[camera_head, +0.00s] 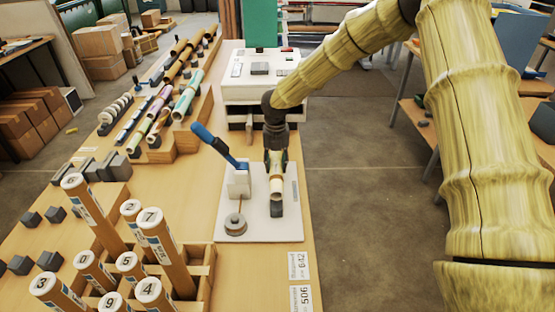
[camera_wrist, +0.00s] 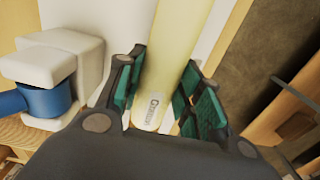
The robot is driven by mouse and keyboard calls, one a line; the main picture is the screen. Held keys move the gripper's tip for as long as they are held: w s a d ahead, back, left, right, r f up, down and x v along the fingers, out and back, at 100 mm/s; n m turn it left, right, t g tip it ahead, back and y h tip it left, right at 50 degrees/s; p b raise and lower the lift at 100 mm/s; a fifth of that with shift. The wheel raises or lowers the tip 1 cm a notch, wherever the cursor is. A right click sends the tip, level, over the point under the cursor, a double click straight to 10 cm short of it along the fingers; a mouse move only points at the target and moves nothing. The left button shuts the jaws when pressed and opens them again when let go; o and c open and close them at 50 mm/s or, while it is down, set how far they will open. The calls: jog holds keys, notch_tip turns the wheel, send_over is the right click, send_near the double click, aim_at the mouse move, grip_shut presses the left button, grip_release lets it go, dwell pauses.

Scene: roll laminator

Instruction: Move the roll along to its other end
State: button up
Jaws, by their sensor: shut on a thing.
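A pale cream roll (camera_head: 276,188) lies lengthwise above the white base plate (camera_head: 258,232), its near end at a dark grey block (camera_head: 277,210). My gripper (camera_head: 277,163) points down around the roll and hides its far part. In the wrist view, the pale yellow roll (camera_wrist: 177,45) runs between the green-padded fingers of my gripper (camera_wrist: 164,62), with small dark print near its lower end. The gripper is shut on it. Whether the roll rests on the plate or is lifted is not clear.
A blue-handled lever (camera_head: 213,143) on a white block (camera_head: 238,182) stands close left of the roll. A round grey knob (camera_head: 235,225) sits in front of it. Numbered tubes (camera_head: 165,245) stand in a wooden rack at the front left.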

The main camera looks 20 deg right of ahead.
aim_at(276, 198)
jog(key=shift+s+a+b, duration=0.55)
jog(key=shift+s+a, duration=0.05)
jog(key=shift+s, duration=1.55)
jog(key=shift+s+a+b, duration=0.5)
jog(key=shift+s+a, duration=0.15)
jog(key=shift+s, duration=1.5)
jog(key=shift+s+a+b, duration=0.55)
jog(key=shift+s+a, duration=0.05)
jog(key=shift+s, duration=1.55)
jog(key=shift+s+f, duration=0.2)
jog(key=shift+f+b, duration=0.6)
jog(key=shift+f, duration=0.45)
jog(key=shift+w, duration=0.1)
jog(key=o, duration=1.2)
jog(key=shift+f, duration=0.1)
